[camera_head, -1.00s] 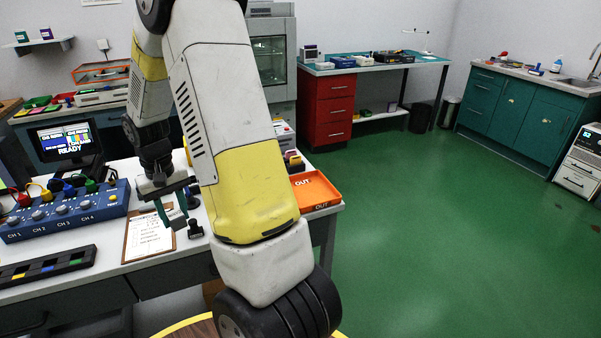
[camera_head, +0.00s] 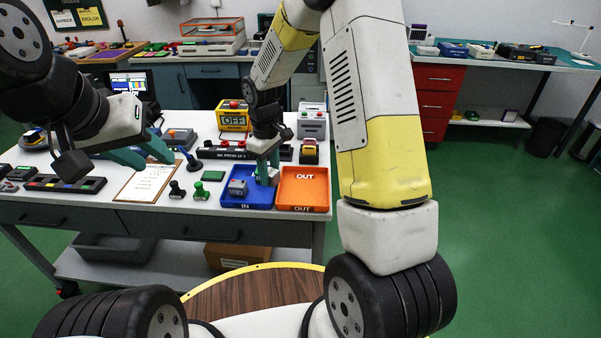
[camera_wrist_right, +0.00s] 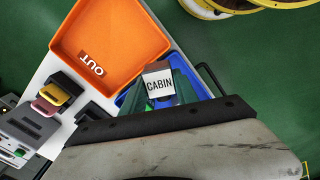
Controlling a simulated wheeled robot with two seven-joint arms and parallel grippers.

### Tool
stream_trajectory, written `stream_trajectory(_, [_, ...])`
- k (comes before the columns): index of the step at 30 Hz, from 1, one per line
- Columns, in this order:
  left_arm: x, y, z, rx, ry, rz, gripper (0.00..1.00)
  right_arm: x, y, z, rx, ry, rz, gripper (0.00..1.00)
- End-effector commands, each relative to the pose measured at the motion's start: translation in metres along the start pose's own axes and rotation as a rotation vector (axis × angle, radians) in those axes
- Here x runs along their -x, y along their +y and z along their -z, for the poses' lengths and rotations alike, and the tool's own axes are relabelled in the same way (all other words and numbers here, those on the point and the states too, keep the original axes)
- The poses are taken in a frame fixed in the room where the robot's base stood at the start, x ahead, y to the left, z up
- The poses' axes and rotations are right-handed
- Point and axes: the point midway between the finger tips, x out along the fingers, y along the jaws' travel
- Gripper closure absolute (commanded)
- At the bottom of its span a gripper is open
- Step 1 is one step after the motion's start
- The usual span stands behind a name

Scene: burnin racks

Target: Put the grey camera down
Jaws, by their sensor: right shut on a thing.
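My right gripper (camera_head: 264,172) points down at the blue IN tray (camera_head: 233,204) on the white bench. In the right wrist view its green fingers (camera_wrist_right: 172,90) are shut on a small grey camera (camera_wrist_right: 160,67) with a white CABIN label. The blue tray shows behind it there; I cannot tell whether the camera touches the tray floor. Another small grey object (camera_head: 238,187) shows in the tray, left of the fingers. My left gripper (camera_head: 150,157) is open and empty above the clipboard (camera_head: 146,182).
The orange OUT tray (camera_head: 302,188) stands right beside the blue tray. Two stamps, one dark (camera_head: 177,189) and one green (camera_head: 199,189), stand left of the blue tray. A yellow OFF box (camera_head: 233,118) and a grey device (camera_head: 312,122) stand behind.

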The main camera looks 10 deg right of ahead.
Motion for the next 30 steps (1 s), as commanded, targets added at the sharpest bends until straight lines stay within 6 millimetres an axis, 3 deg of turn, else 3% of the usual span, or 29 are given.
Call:
stream_trajectory(4, [0.0, 0.0, 0.0, 0.0, 0.0, 0.0, 0.64, -0.011, -0.024, 0.033, 0.317, 0.003, 0.003, 1.0])
stream_trajectory(9, [0.0, 0.0, 0.0, 0.0, 0.0, 0.0, 0.64, -0.016, -0.027, 0.042, 0.464, 0.006, 0.002, 1.0])
stream_trajectory(24, [0.0, 0.0, 0.0, 0.0, 0.0, 0.0, 0.64, -0.028, 0.06, -0.04, 0.466, 0.006, 0.002, 1.0])
stream_trajectory(30, [0.0, 0.0, 0.0, 0.0, 0.0, 0.0, 0.64, -0.03, 0.074, -0.053, 0.47, 0.007, 0.002, 1.0])
